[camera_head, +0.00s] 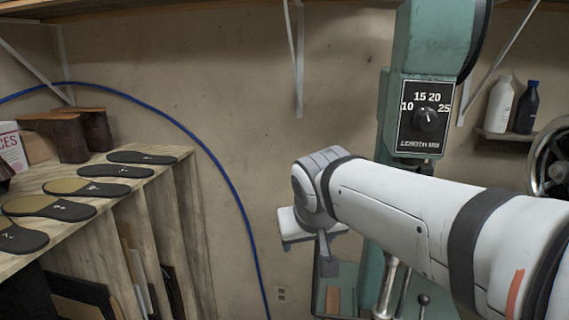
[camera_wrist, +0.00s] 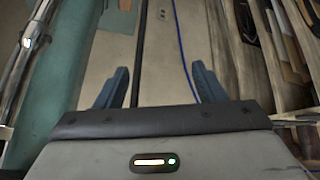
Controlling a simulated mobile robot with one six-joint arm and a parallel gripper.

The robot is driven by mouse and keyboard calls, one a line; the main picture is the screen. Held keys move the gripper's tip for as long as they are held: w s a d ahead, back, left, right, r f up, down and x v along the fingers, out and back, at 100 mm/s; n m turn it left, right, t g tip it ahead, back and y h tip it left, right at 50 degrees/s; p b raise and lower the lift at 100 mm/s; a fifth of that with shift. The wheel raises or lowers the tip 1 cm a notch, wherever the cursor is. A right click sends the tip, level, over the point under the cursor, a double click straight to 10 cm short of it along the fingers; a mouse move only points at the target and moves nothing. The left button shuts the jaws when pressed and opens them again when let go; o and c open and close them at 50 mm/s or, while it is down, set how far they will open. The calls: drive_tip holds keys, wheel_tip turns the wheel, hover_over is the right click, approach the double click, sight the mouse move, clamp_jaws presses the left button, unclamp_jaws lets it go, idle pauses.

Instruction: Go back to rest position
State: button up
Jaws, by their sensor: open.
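My arm reaches in from the right in the head view, in front of the green stitching machine (camera_head: 432,50). My gripper's end is only partly seen there, low beside the machine's column. In the wrist view my gripper (camera_wrist: 158,88) shows two blue-grey fingers spread wide apart. Nothing is between the fingers; the floor and wall show behind them. The machine has a black length dial (camera_head: 426,119) on its front. Its green body also shows at the left of the wrist view (camera_wrist: 62,80).
A blue hose (camera_head: 225,180) runs down the wall. Two bottles (camera_head: 513,107) stand on a small wall shelf at the right, near a handwheel (camera_head: 552,160).

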drive_tip(key=s+d+f+m+g+p, duration=0.1)
drive_tip(key=s+d+f+p, duration=0.1)
drive_tip(key=s+d+f, duration=0.2)
drive_tip(key=s+d+f+m+g+p, duration=0.1)
drive_tip(key=s+d+f, duration=0.3)
drive_tip(key=s, duration=0.6)
drive_tip(key=d+g+p, duration=0.1)
drive_tip(key=d, duration=0.1)
drive_tip(key=shift+s+d+g+p, duration=0.3)
drive_tip(key=shift+s+d+p, duration=0.05)
drive_tip(key=shift+s+d, duration=0.05)
